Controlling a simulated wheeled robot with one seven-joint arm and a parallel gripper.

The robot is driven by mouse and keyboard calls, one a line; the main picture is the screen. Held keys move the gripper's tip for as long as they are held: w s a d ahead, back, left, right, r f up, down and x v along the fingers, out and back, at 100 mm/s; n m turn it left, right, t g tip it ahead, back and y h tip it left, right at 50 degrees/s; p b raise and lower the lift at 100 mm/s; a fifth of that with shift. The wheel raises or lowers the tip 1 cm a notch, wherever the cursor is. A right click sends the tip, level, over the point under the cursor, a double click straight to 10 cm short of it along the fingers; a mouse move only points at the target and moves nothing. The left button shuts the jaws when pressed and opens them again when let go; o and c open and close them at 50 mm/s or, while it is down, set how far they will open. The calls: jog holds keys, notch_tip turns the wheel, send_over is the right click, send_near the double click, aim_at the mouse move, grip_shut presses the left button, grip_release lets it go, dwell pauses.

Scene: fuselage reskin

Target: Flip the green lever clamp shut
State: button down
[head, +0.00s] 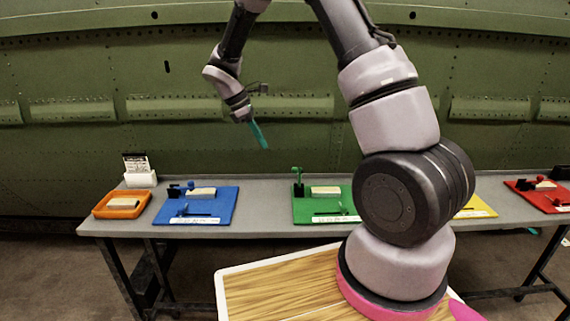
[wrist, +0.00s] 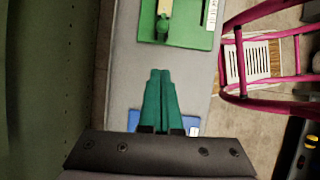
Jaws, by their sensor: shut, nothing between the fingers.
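The green lever clamp (head: 297,176) stands at the left side of the green board (head: 330,215) on the bench, with its handle upright beside a tan block (head: 326,191). In the wrist view the clamp (wrist: 163,25) shows from above as a green knob near the top edge, on the green board (wrist: 204,42). My gripper (head: 264,146) hangs in the air above the bench, up and to the left of the clamp and apart from it. Its teal fingers (wrist: 160,74) are together with nothing between them, and they point toward the clamp's side in the wrist view.
A blue board (head: 228,206) with its own clamp lies left of the green one, with an orange tray (head: 112,205) beyond it. A yellow board (head: 476,208) and a red board (head: 526,198) lie to the right. The green fuselage wall (head: 90,60) rises behind the bench (head: 266,206).

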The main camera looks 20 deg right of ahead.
jog(key=s+d+f, duration=0.1)
jog(key=d+f, duration=0.6)
jog(key=f, duration=0.1)
jog(key=shift+s+f, duration=0.15)
jog(key=shift+s, duration=0.15)
jog(key=shift+d, duration=0.15)
